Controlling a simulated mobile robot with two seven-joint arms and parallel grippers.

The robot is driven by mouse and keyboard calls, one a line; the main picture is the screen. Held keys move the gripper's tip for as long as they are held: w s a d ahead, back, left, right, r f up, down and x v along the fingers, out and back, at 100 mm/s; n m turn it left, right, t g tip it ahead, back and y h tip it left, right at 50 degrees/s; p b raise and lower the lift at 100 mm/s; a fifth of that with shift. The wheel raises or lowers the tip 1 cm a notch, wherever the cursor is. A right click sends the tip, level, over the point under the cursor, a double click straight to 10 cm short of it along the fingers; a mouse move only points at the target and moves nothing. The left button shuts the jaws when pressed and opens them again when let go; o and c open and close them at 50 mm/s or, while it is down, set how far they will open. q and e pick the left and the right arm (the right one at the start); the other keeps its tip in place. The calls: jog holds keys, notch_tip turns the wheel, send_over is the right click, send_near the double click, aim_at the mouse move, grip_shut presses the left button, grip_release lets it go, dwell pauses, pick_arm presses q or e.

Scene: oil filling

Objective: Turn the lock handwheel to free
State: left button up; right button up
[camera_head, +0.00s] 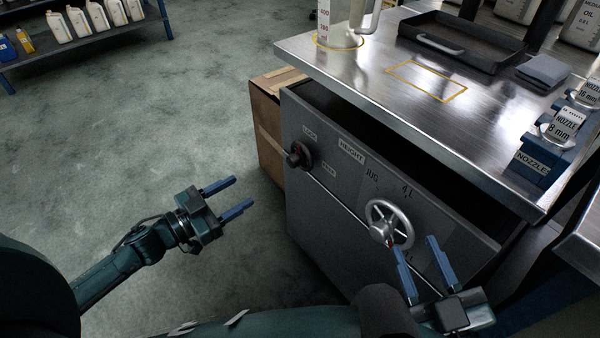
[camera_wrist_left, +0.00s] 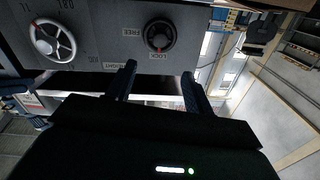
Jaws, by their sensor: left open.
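The lock handwheel (camera_head: 298,155) is a small black knob on the grey front panel, between the LOCK label (camera_head: 310,132) and the FREE label (camera_head: 329,170). In the left wrist view the knob (camera_wrist_left: 160,34) shows a red mark on the side towards the LOCK label (camera_wrist_left: 159,56). My left gripper (camera_head: 243,191) is open and empty, left of the knob and apart from it. Its fingers (camera_wrist_left: 158,69) point at the panel. My right gripper (camera_head: 414,243) is open in front of the silver handwheel (camera_head: 389,223), one finger overlapping its lower rim in the picture.
The steel bench top (camera_head: 350,72) overhangs the panel and carries a jug (camera_head: 343,25), a dark tray (camera_head: 460,45) and a nozzle block (camera_head: 545,160). A cardboard box (camera_head: 268,130) stands behind the panel's left edge.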

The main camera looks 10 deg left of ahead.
aim_at(290, 162)
pick_arm(q)
jog(key=b+x, duration=0.3)
jog(key=x, duration=1)
jog(key=shift+w+f, duration=0.1)
jog(key=shift+w, duration=0.1)
jog(key=shift+c, duration=0.2)
jog(key=c, duration=0.9)
